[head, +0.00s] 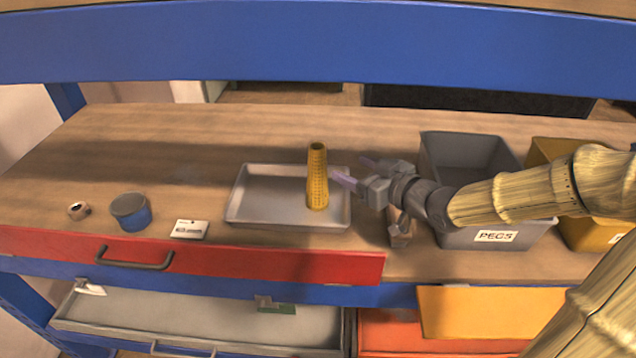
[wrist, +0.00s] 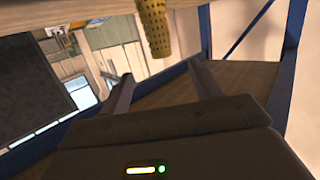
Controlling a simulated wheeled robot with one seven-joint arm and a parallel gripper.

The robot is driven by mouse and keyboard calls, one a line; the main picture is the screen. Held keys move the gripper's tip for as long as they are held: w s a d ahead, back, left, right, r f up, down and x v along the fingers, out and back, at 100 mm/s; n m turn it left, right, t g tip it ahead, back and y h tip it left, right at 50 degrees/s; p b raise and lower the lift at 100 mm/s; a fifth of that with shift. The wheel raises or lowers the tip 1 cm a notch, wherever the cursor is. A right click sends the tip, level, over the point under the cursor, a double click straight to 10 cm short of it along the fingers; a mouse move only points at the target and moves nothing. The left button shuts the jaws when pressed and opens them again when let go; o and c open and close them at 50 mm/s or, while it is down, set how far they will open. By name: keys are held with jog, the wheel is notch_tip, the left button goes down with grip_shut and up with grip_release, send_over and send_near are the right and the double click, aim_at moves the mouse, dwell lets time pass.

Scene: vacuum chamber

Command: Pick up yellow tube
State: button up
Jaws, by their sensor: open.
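The yellow tube (head: 317,178) stands upright on the metal tray (head: 262,212), in the tray's right half. It is perforated, with an open top. In the wrist view the yellow tube (wrist: 155,28) shows at the top, beyond the fingertips and between their lines. My gripper (head: 356,171) is open and empty, just right of the tube in the head view, with its fingers pointing left toward it. In the wrist view my gripper (wrist: 160,72) has its two fingers spread wide with nothing between them. I cannot tell the exact gap to the tube.
A grey bin labelled PEGS (head: 440,150) and a yellow bin (head: 590,232) stand on the right, partly behind my arm. A brown object (head: 400,232) lies below my wrist. A blue cup (head: 131,213), a small ring-like part (head: 78,210) and a white card (head: 190,229) are on the left.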

aim_at(323, 155)
jog(key=x, duration=0.7)
jog(key=shift+w+a, duration=0.2)
jog(key=shift+f, duration=0.1)
jog(key=shift+w, duration=0.1)
jog(key=shift+p+x, duration=0.75)
jog(key=shift+x, duration=1.8)
jog(key=shift+f, duration=0.1)
jog(key=shift+c, duration=0.4)
jog(key=c, duration=1.2)
jog(key=shift+c, duration=0.2)
